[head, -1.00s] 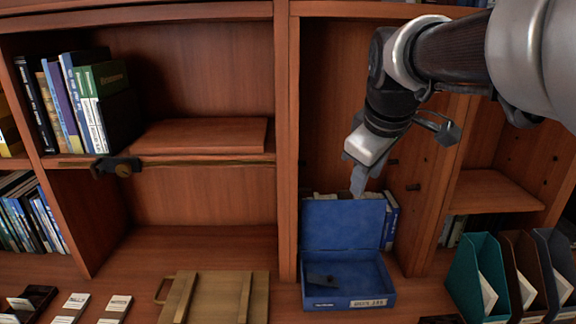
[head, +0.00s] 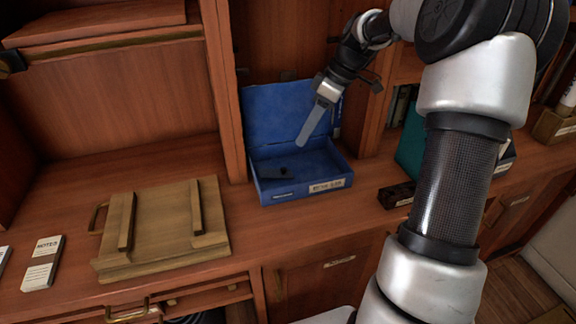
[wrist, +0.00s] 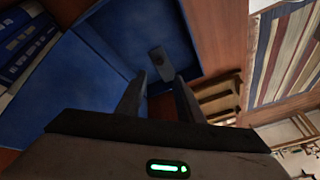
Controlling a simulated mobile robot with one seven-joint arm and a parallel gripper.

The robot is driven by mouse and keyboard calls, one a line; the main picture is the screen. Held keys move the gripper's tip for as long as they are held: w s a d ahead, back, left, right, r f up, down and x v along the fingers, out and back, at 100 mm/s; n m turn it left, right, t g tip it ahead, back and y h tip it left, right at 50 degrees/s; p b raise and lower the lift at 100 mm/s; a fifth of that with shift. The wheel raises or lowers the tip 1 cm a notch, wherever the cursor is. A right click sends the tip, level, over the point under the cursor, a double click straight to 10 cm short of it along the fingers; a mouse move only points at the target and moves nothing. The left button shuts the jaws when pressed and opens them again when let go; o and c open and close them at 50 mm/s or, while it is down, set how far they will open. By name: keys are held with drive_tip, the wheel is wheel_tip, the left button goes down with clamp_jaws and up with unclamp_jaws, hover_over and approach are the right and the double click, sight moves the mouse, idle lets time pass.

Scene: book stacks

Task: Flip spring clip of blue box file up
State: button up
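The blue box file (head: 335,170) stands open on the wooden counter, its lid (head: 275,115) raised at the back against the shelf. Its dark spring clip (head: 277,173) lies low inside, toward the left of the tray. My gripper (head: 302,140) reaches down from the upper right, its fingertips over the box and to the upper right of the clip. In the wrist view my gripper (wrist: 158,90) has its two fingers apart with nothing between them. The clip (wrist: 160,63) shows just beyond the fingertips, roughly centred. I cannot tell the exact gap in depth.
A wooden board with two battens (head: 165,225) lies on the counter left of the box. A small dark box (head: 397,194) and a teal file holder (head: 411,140) stand to the right. A shelf upright (head: 222,90) rises beside the box's left side.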

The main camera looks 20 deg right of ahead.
sight(285, 169)
drive_tip(key=b+x, duration=0.2)
drive_tip(key=x, duration=0.9)
drive_tip(key=shift+a+f, duration=0.1)
drive_tip(key=shift+f, duration=0.1)
clamp_jaws()
